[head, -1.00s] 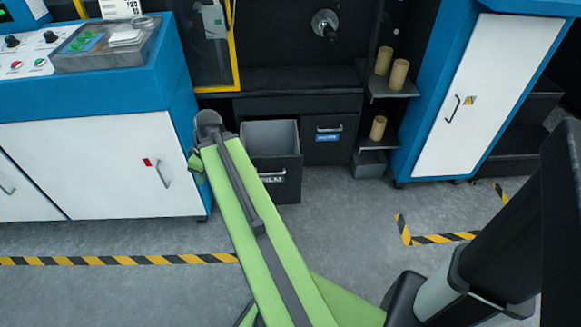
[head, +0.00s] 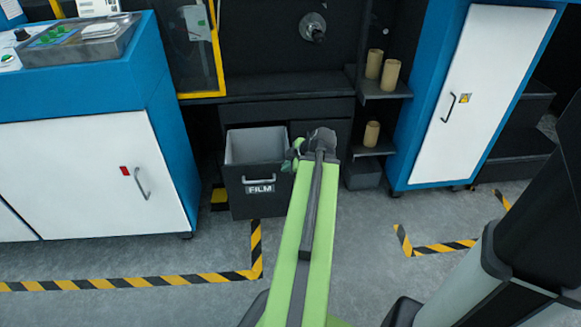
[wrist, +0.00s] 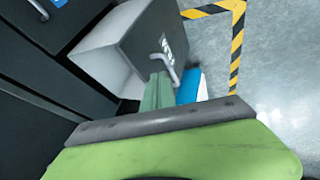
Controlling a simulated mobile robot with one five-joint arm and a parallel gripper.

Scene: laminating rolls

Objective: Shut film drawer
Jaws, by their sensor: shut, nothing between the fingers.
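The film drawer (head: 235,195) stands pulled out at the base of the dark machine, its grey inside visible from above. Its front carries a white FILM label (head: 260,189) and a bar handle (head: 258,181). My gripper (head: 291,160) is shut and empty, at the drawer's right front edge in the head view. In the wrist view the drawer front (wrist: 145,38) and its handle (wrist: 166,60) appear tilted, with my green gripper fingers (wrist: 157,92) close to the handle. I cannot tell whether they touch it.
A blue and white cabinet (head: 95,170) stands left of the drawer, and another (head: 480,90) at the right. Shelves with cardboard cores (head: 390,75) stand right of my arm. Floor with striped tape (head: 140,282) is clear in front.

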